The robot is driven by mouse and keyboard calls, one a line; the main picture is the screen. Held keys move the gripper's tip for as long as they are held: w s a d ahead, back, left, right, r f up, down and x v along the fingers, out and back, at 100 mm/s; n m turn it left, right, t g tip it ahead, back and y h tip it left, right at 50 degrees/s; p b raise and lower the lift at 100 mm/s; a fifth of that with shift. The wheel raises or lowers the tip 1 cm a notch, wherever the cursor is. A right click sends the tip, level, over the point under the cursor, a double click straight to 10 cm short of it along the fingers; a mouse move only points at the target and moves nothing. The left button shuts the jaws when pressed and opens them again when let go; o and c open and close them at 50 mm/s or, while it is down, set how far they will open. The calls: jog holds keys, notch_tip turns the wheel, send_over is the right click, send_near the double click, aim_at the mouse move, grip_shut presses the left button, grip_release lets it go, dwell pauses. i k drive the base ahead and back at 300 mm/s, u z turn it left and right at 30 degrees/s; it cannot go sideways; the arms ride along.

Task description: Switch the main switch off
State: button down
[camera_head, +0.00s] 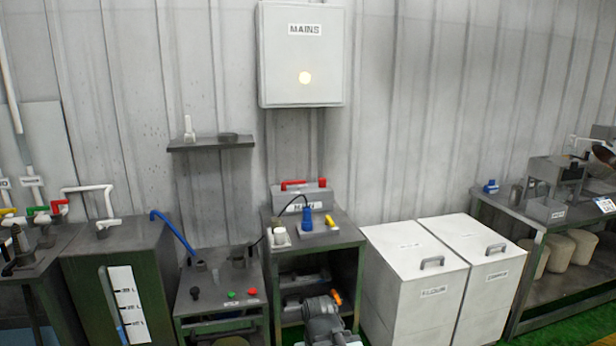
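I cannot tell for certain which part is the main switch. My grey arm end with the gripper (325,322) shows at the bottom middle, in front of and below that bench top, apart from the red lever. Its fingers are not clear.
A blue plug-like part (307,222) with a black cable and a yellow part (330,221) sit on the middle bench (345,236). Left is a bench with green and red buttons (232,295). Right stand two white lidded bins (405,250). A small shelf (205,145) hangs left.

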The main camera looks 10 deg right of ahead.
aim_at(284, 185)
jog(key=z, duration=0.4)
jog(key=i, duration=0.8)
jog(key=z, duration=0.4)
jog(key=i, duration=1.25)
jog(key=u, duration=0.75)
jog(key=k, duration=0.8)
jog(key=u, duration=0.2)
jog(key=i, duration=0.8)
jog(key=z, duration=0.1)
